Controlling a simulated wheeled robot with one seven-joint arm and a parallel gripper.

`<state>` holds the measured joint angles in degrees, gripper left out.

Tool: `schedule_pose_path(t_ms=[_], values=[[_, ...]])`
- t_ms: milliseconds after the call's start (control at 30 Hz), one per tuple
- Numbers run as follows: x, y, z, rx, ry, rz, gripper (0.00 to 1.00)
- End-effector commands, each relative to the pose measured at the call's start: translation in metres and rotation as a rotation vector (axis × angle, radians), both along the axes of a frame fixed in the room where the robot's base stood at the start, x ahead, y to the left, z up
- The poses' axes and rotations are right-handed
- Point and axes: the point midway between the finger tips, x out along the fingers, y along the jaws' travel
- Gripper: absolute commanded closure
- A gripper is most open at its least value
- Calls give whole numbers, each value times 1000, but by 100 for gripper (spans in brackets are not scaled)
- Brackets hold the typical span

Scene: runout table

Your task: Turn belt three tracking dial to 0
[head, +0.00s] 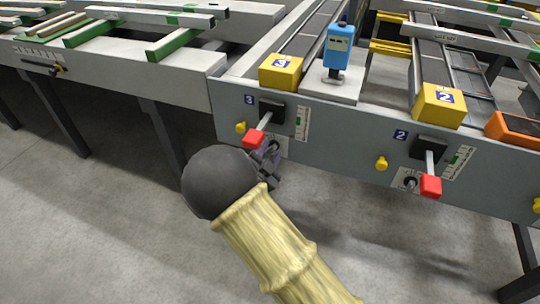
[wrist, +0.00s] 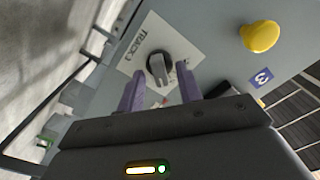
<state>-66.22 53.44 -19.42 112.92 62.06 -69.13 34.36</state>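The belt three tracking dial (wrist: 159,67) is a round dark knob with a grey grip bar on a white plate (wrist: 150,45) lettered "TRACK 3". The plate's scale marks are too small to read, so the dial's setting cannot be told. In the head view the dial (head: 273,146) is partly covered by my gripper (head: 268,166). In the wrist view my gripper (wrist: 160,88) is open, with one purple finger on each side of the dial in the picture. The fingers look short of the knob; contact cannot be confirmed.
A red-handled lever (head: 253,139) sticks out just above the dial, and a yellow knob (head: 240,127) is to its left. Belt two's lever (head: 430,185), dial (head: 410,182) and yellow knob (head: 381,163) are to the right. The floor in front is clear.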

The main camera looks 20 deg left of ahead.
Motion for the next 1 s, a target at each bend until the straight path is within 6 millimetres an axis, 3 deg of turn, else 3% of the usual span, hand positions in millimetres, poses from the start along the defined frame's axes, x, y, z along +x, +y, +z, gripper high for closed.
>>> schedule_pose_path(t_ms=[267,467,1000], values=[[2,0,0,-1,0,1,65],[2,0,0,-1,0,1,100],[2,1,3,-88,9,1,100]])
